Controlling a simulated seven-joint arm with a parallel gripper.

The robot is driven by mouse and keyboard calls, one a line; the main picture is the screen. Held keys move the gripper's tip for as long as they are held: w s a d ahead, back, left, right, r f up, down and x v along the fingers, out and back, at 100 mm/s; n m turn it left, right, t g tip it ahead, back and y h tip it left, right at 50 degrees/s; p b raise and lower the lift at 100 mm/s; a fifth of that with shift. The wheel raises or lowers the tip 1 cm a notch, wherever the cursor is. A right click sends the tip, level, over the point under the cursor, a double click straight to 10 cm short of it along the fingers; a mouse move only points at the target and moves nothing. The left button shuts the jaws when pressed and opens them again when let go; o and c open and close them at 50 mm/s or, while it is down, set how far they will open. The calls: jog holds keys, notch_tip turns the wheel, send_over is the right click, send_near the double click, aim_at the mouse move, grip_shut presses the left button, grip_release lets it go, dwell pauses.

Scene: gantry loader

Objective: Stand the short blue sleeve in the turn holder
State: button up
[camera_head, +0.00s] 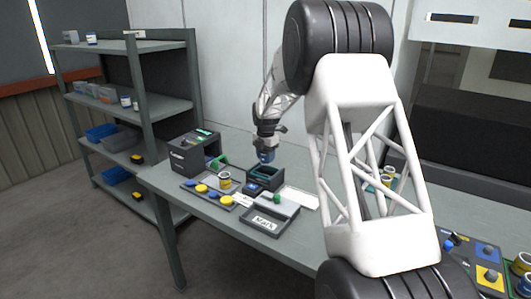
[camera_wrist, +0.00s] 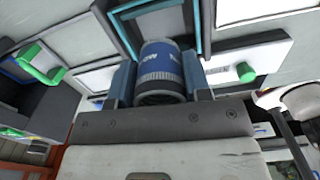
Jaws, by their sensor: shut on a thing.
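My gripper (camera_head: 266,150) is shut on the short blue sleeve (camera_head: 267,157), held upright or nearly so above the bench. In the wrist view the sleeve (camera_wrist: 160,62), blue with a pale band and a dark open end, sits between the two fingers of my gripper (camera_wrist: 160,80). A dark square box with a teal inner rim (camera_head: 266,172) lies just below the sleeve in the head view; its teal edge (camera_wrist: 205,25) shows beyond the sleeve in the wrist view. Which fixture is the turn holder I cannot tell for sure.
A dark machine box with a green handle (camera_head: 190,155) stands left. A labelled grey tray (camera_head: 266,227) is at the front; shelving (camera_head: 148,115) stands left.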

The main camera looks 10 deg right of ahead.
aim_at(266, 164)
jog(key=shift+f, duration=3.15)
jog(key=shift+f, duration=0.15)
jog(key=o, duration=1.2)
jog(key=shift+r, duration=0.9)
jog(key=shift+o, duration=0.7)
jog(key=shift+r, duration=0.25)
notch_tip(266, 164, up, 7)
jog(key=shift+f, duration=0.2)
